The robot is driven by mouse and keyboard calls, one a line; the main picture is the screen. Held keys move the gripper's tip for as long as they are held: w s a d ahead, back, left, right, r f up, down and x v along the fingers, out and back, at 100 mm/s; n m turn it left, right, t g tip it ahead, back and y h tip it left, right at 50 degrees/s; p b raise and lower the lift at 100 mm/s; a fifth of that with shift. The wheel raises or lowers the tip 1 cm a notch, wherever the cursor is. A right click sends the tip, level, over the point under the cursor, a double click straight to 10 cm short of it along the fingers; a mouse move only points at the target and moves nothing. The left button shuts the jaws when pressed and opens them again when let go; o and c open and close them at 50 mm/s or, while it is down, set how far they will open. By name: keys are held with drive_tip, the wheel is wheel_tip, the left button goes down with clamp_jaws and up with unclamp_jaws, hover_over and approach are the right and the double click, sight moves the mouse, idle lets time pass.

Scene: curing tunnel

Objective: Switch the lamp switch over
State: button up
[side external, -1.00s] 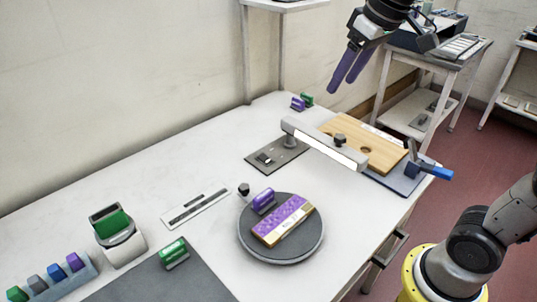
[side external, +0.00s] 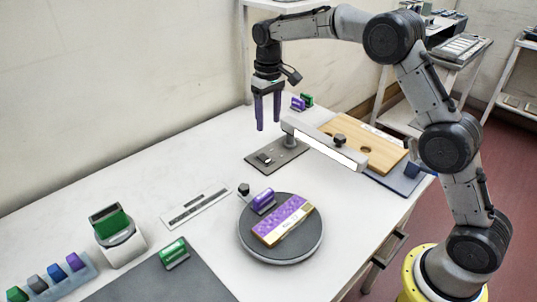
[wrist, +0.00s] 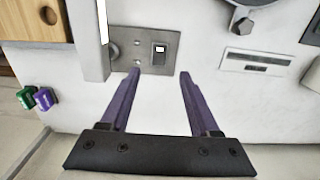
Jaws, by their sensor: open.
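The lamp switch (side external: 264,158) is a small rocker on the grey base plate (side external: 284,152) of the lamp. In the wrist view the switch (wrist: 159,49) shows as a dark frame with a white part, on the plate (wrist: 150,62). The lamp (side external: 325,145) has a grey bar with a glowing white strip, reaching right from a short post. My gripper (side external: 268,128) points down above and behind the plate, its purple fingers apart and empty. In the wrist view my gripper (wrist: 160,75) has its fingertips near the plate's edge, with the switch beyond and between them. The fingers appear clear of the switch.
The lamp bar stands right of the switch, near a wooden board (side external: 350,135). A round turntable (side external: 270,252) with a purple-topped block (side external: 283,218) is in front. A ruler-like plate (side external: 196,208) lies left. Purple and green stamps (side external: 299,103) stand behind. White table around the plate is clear.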

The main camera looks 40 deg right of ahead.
sight(269, 161)
wheel_tip(269, 161, down, 13)
drive_tip(key=shift+r, duration=0.1)
idle(0.3)
clamp_jaws()
